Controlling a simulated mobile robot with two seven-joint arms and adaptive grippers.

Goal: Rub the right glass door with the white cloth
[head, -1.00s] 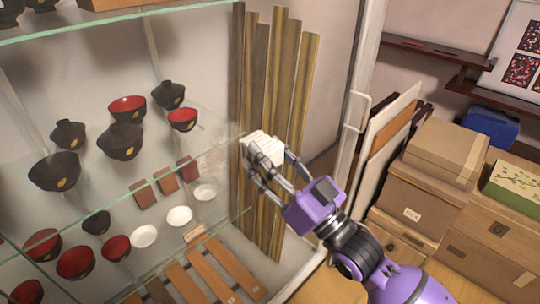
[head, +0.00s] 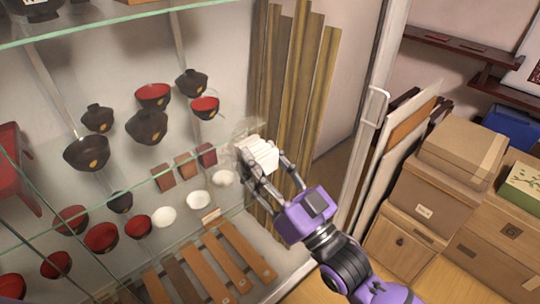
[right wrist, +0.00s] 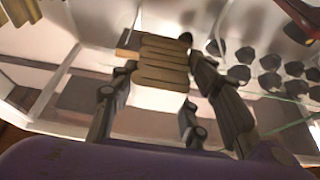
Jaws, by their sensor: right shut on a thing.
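The right glass door (head: 352,165) is a clear pane with a pale frame and a white handle (head: 375,106) in the head view. My right gripper (head: 262,163) is shut on the white cloth (head: 259,155), a ribbed, folded pad. The cloth is at the pane, in front of the shelves, left of the handle. A faint hazy patch (head: 247,128) shows just above the cloth. In the right wrist view the cloth (right wrist: 162,62) looks tan between the fingers. I cannot tell for sure whether it touches the glass. My left gripper is not in view.
Behind the glass stand dark and red bowls (head: 147,127), small white dishes (head: 198,200), wooden slats (head: 225,255) and tall boards (head: 300,80). Cardboard boxes (head: 430,195) and leaning panels (head: 392,150) stand right of the door frame.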

